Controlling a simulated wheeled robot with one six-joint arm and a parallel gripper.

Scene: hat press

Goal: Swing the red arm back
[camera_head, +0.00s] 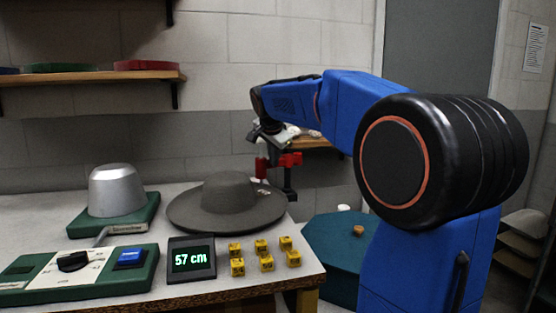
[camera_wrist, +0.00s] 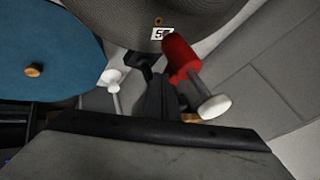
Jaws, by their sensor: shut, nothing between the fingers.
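The red arm (camera_head: 284,159) sits on a dark upright post behind the brim of the grey hat (camera_head: 228,205). In the wrist view the red arm (camera_wrist: 180,55) shows as a thick red piece with a rod ending in a white knob (camera_wrist: 214,106). My gripper (camera_head: 264,136) is just above the red arm in the head view; it is shut and empty. Whether it touches the arm I cannot tell. The hat (camera_wrist: 130,18) shows at the top of the wrist view, with a small printed tag (camera_wrist: 161,34).
A teal table (camera_head: 325,245) with a wooden knob stands at the right of the bench. A display reading 57 cm (camera_head: 191,259), several yellow blocks (camera_head: 262,256), a green control panel (camera_head: 110,272) and a metal dome (camera_head: 116,190) are on the bench. A wall shelf (camera_head: 90,77) hangs at the upper left.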

